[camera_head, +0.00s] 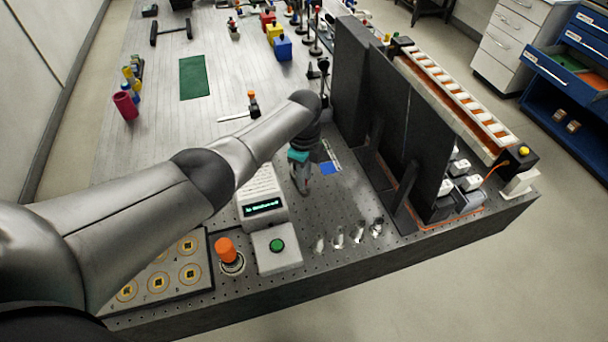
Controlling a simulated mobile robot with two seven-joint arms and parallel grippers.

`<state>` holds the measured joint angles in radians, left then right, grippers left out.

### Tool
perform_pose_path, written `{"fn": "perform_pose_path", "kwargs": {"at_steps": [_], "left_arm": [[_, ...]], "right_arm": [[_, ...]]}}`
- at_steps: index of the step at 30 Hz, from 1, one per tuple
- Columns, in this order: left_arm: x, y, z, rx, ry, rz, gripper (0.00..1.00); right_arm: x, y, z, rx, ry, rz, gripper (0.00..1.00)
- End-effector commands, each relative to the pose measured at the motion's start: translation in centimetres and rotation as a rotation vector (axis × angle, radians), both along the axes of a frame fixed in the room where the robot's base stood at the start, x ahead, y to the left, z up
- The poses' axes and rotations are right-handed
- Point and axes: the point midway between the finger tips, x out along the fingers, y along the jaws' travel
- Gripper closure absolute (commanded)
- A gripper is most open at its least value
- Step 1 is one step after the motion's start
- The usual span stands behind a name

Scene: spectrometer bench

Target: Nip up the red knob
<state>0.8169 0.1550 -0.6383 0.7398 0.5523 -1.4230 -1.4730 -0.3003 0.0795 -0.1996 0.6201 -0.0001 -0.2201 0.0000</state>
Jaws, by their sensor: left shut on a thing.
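My left arm reaches in from the left across the bench, and my left gripper (303,188) points down over the perforated bench top, right of the small display box. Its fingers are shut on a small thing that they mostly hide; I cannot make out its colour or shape. I cannot clearly pick out a red knob. An orange-red knob (225,250) stands on a round dark base at the front, left of the green button box and apart from the gripper. My right gripper is not in view.
A display box (262,208) and a green button box (277,248) stand in front of the gripper. Several small clear glass pieces (358,234) stand at the front edge. Tall dark panels (385,115) rise close on the right. A plate with gold rings (157,283) lies front left.

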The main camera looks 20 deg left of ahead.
Motion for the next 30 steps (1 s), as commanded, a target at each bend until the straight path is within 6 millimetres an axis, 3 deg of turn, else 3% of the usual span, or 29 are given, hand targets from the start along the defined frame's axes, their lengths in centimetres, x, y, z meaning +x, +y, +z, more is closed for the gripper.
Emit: {"fn": "perform_pose_path", "kwargs": {"at_steps": [8,9,17,25,30], "left_arm": [[0.0,-0.1,0.0,-0.003,0.0,0.0,1.0],[0.0,-0.1,0.0,-0.003,0.0,0.0,0.77],[0.0,-0.1,0.0,-0.001,0.0,0.001,0.49],[0.0,0.0,0.2,-0.001,-0.001,0.001,0.49],[0.1,0.0,1.6,-0.001,-0.002,0.0,0.49]], "right_arm": [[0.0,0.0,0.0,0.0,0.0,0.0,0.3],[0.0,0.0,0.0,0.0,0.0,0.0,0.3],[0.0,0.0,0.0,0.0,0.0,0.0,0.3],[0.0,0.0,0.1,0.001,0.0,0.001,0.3],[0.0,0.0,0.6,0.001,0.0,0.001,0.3]]}}
